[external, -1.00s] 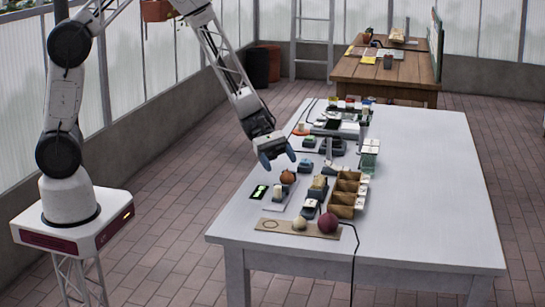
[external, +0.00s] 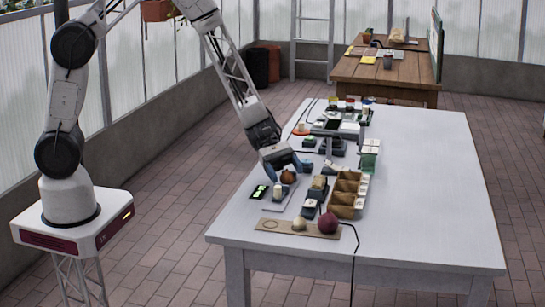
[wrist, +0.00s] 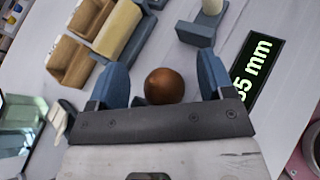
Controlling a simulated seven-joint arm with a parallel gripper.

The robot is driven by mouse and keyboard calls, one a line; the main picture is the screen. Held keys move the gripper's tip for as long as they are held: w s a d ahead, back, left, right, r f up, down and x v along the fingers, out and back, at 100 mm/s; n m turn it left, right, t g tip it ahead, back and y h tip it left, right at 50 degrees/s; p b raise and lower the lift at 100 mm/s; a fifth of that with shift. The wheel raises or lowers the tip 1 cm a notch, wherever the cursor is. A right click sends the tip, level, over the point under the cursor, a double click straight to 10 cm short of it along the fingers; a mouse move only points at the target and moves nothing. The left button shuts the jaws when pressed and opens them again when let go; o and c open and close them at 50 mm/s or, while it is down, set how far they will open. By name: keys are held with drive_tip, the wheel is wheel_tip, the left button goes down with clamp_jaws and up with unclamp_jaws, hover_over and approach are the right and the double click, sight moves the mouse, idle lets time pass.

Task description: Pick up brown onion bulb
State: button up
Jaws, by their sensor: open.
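The brown onion bulb (wrist: 165,86) shows in the wrist view as a round, shiny brown ball between my two blue fingers, with gaps on both sides. In the external view the onion (external: 288,176) is partly covered by my fingers. My gripper (external: 284,164) is open just above it, over the near left part of the white table. In the wrist view my gripper (wrist: 163,82) has its fingers spread wide to either side of the onion, and nothing is held.
A display reading "35 mm" (wrist: 255,66) and a grey caliper-like stand (wrist: 203,27) lie close to the onion. A wooden compartment box (external: 348,193) stands to the right. A board (external: 276,228) with a pale bulb and a purple bulb (external: 328,223) lies nearer. The table's right side is clear.

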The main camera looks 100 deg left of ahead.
drive_tip(key=c, duration=1.1)
drive_tip(key=shift+o, duration=0.2)
drive_tip(key=shift+r, duration=0.15)
wheel_tip(320, 180, up, 18)
idle(0.6)
